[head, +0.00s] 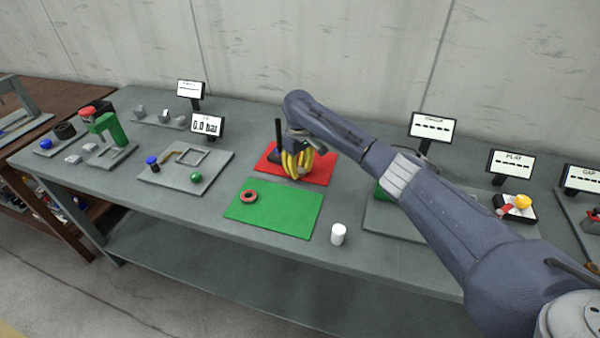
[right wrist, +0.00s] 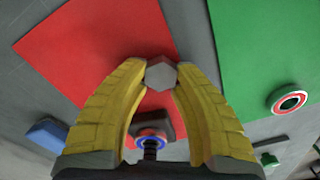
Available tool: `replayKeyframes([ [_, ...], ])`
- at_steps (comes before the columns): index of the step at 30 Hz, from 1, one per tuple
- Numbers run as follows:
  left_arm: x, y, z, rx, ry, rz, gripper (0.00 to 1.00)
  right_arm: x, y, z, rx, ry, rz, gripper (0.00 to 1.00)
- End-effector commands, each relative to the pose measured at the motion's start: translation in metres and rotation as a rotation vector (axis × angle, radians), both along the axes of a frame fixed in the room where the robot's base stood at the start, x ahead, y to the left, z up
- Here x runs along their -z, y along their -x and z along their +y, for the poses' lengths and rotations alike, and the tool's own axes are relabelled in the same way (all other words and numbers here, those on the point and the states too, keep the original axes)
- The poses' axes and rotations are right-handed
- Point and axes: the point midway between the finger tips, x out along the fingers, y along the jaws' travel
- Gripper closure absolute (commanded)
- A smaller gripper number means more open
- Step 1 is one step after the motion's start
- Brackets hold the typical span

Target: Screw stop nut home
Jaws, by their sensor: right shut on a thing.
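My right gripper (head: 297,177) has yellow fingers and points down over the red mat (head: 323,170). In the right wrist view its fingertips (right wrist: 161,74) are shut on a grey hexagonal piece (right wrist: 162,72), which looks like a nut or bolt head. I cannot tell whether it is threaded on anything. A dark block (right wrist: 172,124) with a blue and red ring (right wrist: 151,136) and a dark rod shows between the fingers. In the head view a dark upright rod (head: 278,131) stands beside the gripper. A red ring (head: 249,197) lies on the green mat (head: 285,212). My left gripper is out of view.
A white cylinder (head: 338,235) stands near the table's front edge. A grey board (head: 212,171) with a green ball (head: 196,177) lies to the left. My right arm crosses the right half.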

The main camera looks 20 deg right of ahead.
Motion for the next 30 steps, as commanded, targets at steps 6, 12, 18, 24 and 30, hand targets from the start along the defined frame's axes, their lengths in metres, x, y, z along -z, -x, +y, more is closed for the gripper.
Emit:
replayKeyframes([
  [6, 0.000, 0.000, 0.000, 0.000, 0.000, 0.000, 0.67, 0.001, 0.000, 0.000, 0.000, 0.000, 0.001, 0.97],
  [12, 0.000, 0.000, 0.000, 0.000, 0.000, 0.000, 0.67, -0.003, 0.000, 0.000, 0.000, 0.001, 0.000, 0.97],
  [18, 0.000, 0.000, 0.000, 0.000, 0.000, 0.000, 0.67, -0.022, -0.001, -0.001, 0.000, 0.001, -0.003, 0.97],
  [24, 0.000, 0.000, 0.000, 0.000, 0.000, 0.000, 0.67, -0.060, -0.001, -0.001, -0.001, 0.001, -0.005, 0.97],
  [30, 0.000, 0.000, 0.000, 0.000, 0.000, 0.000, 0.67, -0.110, -0.001, -0.001, -0.001, 0.002, -0.005, 0.97],
])
